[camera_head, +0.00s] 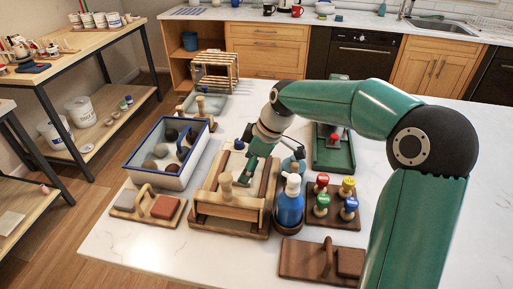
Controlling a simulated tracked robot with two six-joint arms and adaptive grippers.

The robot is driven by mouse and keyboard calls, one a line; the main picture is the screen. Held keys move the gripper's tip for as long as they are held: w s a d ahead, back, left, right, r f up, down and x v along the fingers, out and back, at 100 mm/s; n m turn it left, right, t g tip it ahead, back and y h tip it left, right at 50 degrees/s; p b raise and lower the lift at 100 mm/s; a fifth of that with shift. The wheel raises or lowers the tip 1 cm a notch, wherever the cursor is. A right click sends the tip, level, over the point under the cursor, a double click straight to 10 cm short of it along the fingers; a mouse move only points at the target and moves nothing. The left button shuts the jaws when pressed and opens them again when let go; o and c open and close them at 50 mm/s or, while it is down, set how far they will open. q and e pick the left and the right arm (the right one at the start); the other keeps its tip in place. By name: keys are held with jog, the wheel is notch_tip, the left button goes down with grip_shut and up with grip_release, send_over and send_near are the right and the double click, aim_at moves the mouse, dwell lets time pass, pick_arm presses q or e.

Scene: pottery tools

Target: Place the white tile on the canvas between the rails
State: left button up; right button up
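A wooden frame (229,225) with raised side rails stands in the middle of the white table. A pale surface (231,166) shows between its rails. I cannot tell whether this is bare canvas or includes the white tile. A wooden bar with an upright knob (226,184) crosses the frame's near end. My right arm reaches in from the right, and its green gripper (243,174) points down over the pale surface. The fingers are small and partly merge with the frame, so their opening and any hold are unclear. My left gripper is out of view.
A blue-rimmed tray (131,165) with round stones stands left of the frame. A blue bottle (290,206) stands close on its right, beside a rack of coloured knobs (333,222).

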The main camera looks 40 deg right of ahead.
jog(key=v, duration=0.9)
jog(key=shift+r, duration=0.4)
jog(key=shift+d, duration=0.1)
